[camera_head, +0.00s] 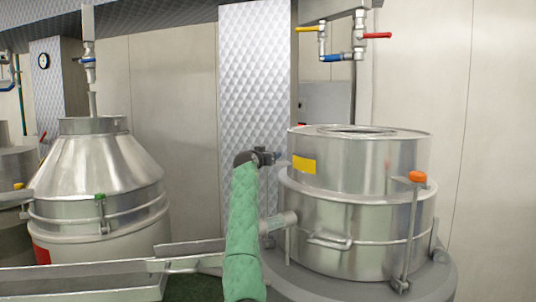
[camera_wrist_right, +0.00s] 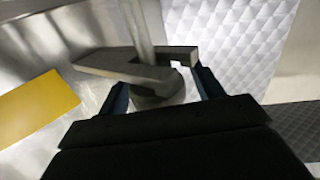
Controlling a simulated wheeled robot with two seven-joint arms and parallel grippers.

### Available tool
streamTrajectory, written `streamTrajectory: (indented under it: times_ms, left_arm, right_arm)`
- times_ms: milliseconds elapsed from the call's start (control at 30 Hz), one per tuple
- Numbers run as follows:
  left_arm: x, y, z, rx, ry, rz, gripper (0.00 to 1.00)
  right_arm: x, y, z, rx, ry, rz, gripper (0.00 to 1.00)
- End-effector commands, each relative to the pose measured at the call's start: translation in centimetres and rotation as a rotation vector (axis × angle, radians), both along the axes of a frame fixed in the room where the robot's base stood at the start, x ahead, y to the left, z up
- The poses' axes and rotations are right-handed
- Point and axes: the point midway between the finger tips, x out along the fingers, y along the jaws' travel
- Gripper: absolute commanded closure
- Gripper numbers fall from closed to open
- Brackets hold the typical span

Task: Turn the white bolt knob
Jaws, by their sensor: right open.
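My right arm, in a green sleeve, rises in the middle of the head view. Its dark right gripper (camera_head: 268,157) is at the left side of the steel vessel (camera_head: 365,160), beside the yellow label (camera_head: 304,165). In the right wrist view the gripper (camera_wrist_right: 160,82) is open, with its dark blue fingers on either side of a grey round piece (camera_wrist_right: 158,97). A pale rod (camera_wrist_right: 140,25) and a flat grey bar (camera_wrist_right: 105,66) meet at this piece. I cannot tell whether the fingers touch it. No clearly white knob shows. My left gripper is not in view.
The vessel carries an orange-knobbed rod (camera_head: 417,178), a side handle (camera_head: 330,241) and a pipe stub (camera_head: 279,221). A conical steel tank (camera_head: 98,165) stands at left, a metal trough (camera_head: 75,275) below it. Valves (camera_head: 340,40) hang above. A quilted metal column (camera_head: 255,80) stands behind.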

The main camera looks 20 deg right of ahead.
Motion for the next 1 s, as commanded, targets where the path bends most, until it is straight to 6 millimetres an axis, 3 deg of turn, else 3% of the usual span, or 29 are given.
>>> streamTrajectory:
  times_ms: [167,400,1000]
  left_arm:
    - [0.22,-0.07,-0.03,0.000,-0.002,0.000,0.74]
    - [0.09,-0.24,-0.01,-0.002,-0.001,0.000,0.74]
    - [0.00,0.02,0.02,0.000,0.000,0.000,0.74]
  right_arm:
    - [-0.01,0.00,-0.03,0.000,0.000,0.000,0.34]
    - [-0.04,0.00,0.01,0.000,0.000,0.000,0.78]
    - [0.02,0.02,0.02,0.000,-0.003,0.105,0.78]
